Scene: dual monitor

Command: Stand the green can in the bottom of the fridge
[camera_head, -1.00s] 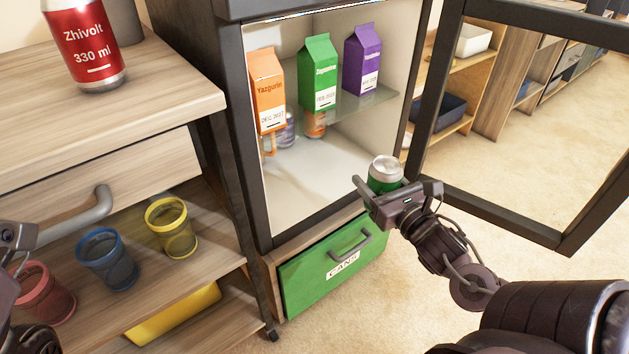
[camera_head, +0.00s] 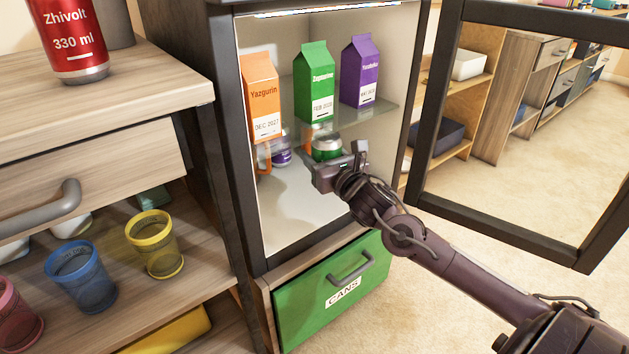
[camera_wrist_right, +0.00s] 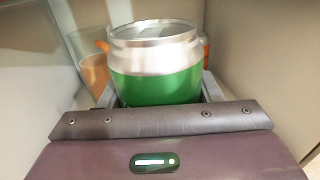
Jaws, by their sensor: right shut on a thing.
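The green can (camera_head: 327,149) has a silver top and is upright inside the lower part of the fridge (camera_head: 300,214), under the glass shelf. My right gripper (camera_head: 338,165) is shut on it, reaching in through the open front. In the right wrist view the green can (camera_wrist_right: 156,82) sits between the fingers of the right gripper (camera_wrist_right: 158,98). The can's base is hidden, so I cannot tell whether it touches the fridge floor. My left gripper is not in view.
Orange (camera_head: 261,98), green (camera_head: 314,85) and purple (camera_head: 360,72) cartons stand on the glass shelf (camera_head: 385,106) above. The fridge door (camera_head: 500,233) is open at right.

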